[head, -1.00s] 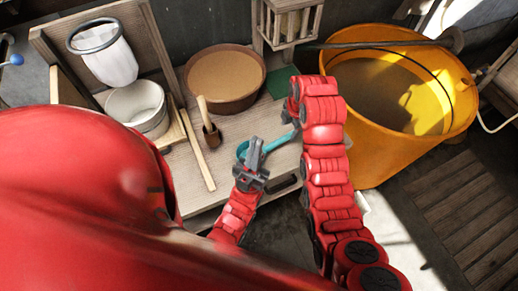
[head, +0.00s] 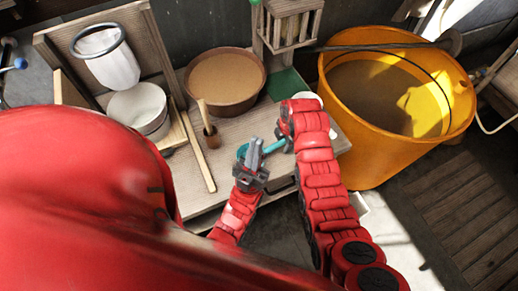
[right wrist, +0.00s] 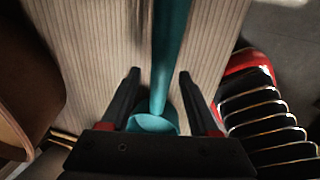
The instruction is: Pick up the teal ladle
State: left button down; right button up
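The teal ladle (head: 272,147) lies on the wooden worktop (head: 233,132), partly hidden by my grippers in the head view. In the right wrist view its handle (right wrist: 171,45) runs up between the fingers of my right gripper (right wrist: 158,78), and its round bowl (right wrist: 153,123) shows close to the palm. The right gripper is open, with one finger on each side of the handle and gaps between. In the head view the right gripper (head: 284,136) is over the ladle's right part. My left gripper (head: 254,160) is in front of the ladle's left end; its finger gap is unclear.
A brown basin (head: 224,102) and a small pot with a wooden tool (head: 210,136) stand behind and left. A yellow tub (head: 350,150) is at the right. A hanging white bag on a ring (head: 113,66) is above a white bucket (head: 140,112).

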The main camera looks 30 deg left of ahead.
grip_shut()
jog(key=shift+r, duration=0.1)
dwell(0.4)
